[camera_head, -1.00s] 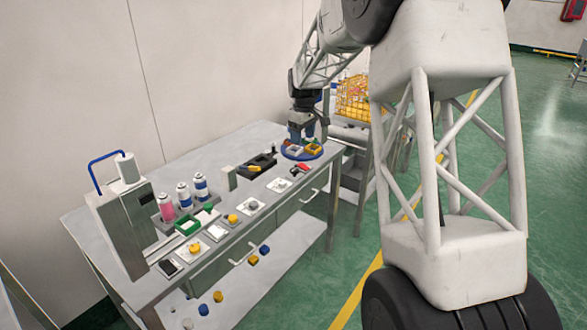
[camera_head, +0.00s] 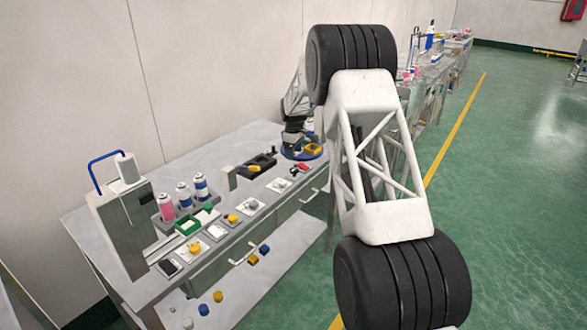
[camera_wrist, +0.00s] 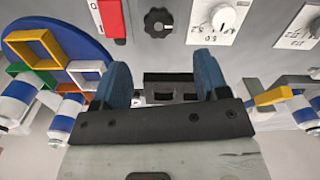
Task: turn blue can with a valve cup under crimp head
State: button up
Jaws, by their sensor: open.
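My gripper (camera_wrist: 162,80) is open and empty in the wrist view, its two blue fingertips spread above the bench top. A blue disc (camera_wrist: 75,38) with coloured square frames lies to its left, apart from the fingers. Cans with white and blue bands (camera_wrist: 65,115) show by the disc at the left edge, partly cut off. In the head view the disc (camera_head: 288,152) is at the bench's far end, partly hidden by my arm. I cannot make out a valve cup on any can, nor surely tell the crimp head.
A grey rack at the bench's near end holds a pink can (camera_head: 166,208) and two blue-banded cans (camera_head: 200,187). A tall grey machine (camera_head: 125,225) with a blue hose stands beside it. Dial panels (camera_wrist: 215,22), a black knob (camera_wrist: 160,22) and a red switch (camera_wrist: 112,18) line the bench.

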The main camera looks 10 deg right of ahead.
aim_at(293, 169)
jog(key=shift+w+f, duration=0.1)
jog(key=shift+f, duration=0.15)
jog(key=shift+f, duration=3.8)
jog(key=c, duration=0.9)
